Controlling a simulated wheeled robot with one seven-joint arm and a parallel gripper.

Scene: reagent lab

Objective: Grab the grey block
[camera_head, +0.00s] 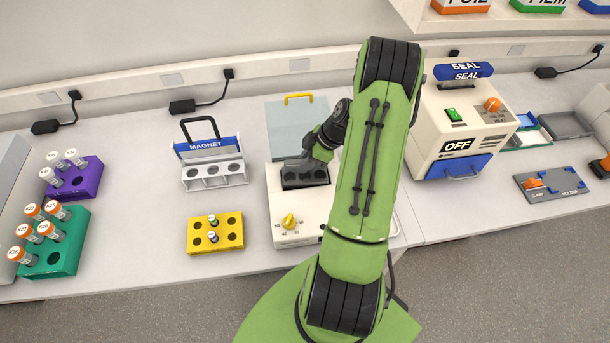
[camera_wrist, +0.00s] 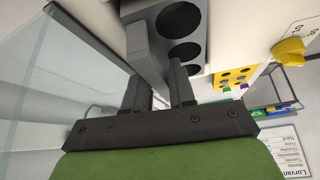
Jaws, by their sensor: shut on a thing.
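The grey block (camera_head: 305,179) has dark round holes and sits in the well of the white machine (camera_head: 290,213) with the yellow knob. In the wrist view the grey block (camera_wrist: 203,55) shows large holes and a raised grey tab at one side. The contact itself is partly hidden by the fingers.
The machine's clear lid (camera_head: 296,122) stands raised behind the block. A yellow rack (camera_head: 215,244) and the magnet rack (camera_head: 211,168) stand to the left. Purple and green tube racks (camera_head: 68,262) are at the far left. The sealing machine (camera_head: 460,125) stands to the right.

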